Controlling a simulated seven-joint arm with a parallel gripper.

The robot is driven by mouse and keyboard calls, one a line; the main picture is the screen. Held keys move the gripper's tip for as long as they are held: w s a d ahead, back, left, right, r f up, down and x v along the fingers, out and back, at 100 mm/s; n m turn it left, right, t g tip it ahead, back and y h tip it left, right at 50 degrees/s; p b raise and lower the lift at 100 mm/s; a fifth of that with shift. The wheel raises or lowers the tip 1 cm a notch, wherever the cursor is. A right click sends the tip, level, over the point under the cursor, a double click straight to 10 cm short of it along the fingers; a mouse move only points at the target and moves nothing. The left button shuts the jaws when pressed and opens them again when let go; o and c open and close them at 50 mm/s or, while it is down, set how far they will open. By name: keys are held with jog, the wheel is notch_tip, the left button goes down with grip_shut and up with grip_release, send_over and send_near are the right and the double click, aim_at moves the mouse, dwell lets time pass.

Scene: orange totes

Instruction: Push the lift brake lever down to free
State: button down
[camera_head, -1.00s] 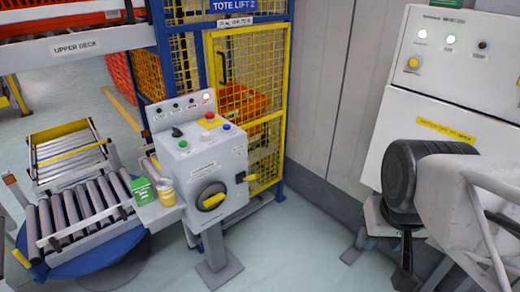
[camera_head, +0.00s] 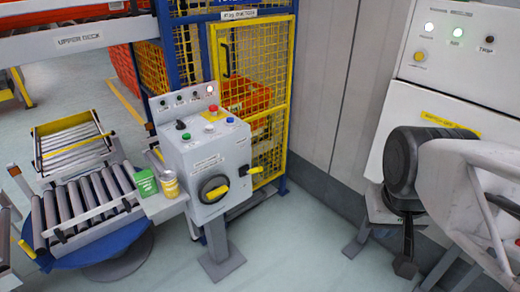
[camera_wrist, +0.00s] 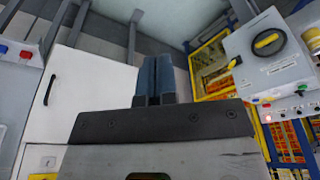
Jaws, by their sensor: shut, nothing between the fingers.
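The grey control box (camera_head: 205,150) stands on a post left of centre. A yellow-handled lever (camera_head: 254,170) sticks out from its right side, roughly level; it may be the brake lever, but I cannot read its label. A yellow rotary handle (camera_head: 215,192) sits on a black disc on the front. In the wrist view the box (camera_wrist: 270,65) appears upside down at the right, with the side lever (camera_wrist: 232,64) and rotary handle (camera_wrist: 266,41). My gripper (camera_wrist: 155,62) is shut and empty, apart from the box. In the head view it (camera_head: 405,266) hangs at the right, partly hidden.
A yellow mesh gate (camera_head: 250,85) stands behind the box, with orange totes inside. A roller conveyor (camera_head: 90,205) lies to the left. A white cabinet (camera_head: 445,85) stands behind my arm. Open floor (camera_head: 300,240) separates my gripper from the box.

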jog(key=w+a+r+n+g, duration=0.15)
jog(key=w+a, duration=0.45)
jog(key=w, duration=0.8)
jog(key=w+a+r+n, duration=0.1)
jog(key=w+a+n, duration=0.3)
jog(key=w, duration=0.9)
jog(key=w+a+f+n, duration=0.1)
jog(key=w+a+f, duration=0.5)
jog(key=w+a, duration=0.4)
jog(key=w+a+f+n, duration=0.2)
jog(key=w+a+f, duration=0.5)
jog(key=w+a, duration=0.4)
jog(key=shift+w+a+f, duration=0.15)
jog(key=shift+f, duration=0.05)
jog(key=shift+f+n+g, duration=0.1)
jog(key=shift+n+g, duration=0.15)
send_over(255, 169)
jog(key=w+a, duration=0.1)
notch_tip(255, 169, down, 12)
jog(key=shift+w+r, duration=0.1)
jog(key=shift+r, duration=0.15)
jog(key=shift+s+d+f, duration=0.3)
jog(key=shift+d+f, duration=0.1)
jog(key=shift+f, duration=0.25)
jog(key=shift+s+d, duration=0.1)
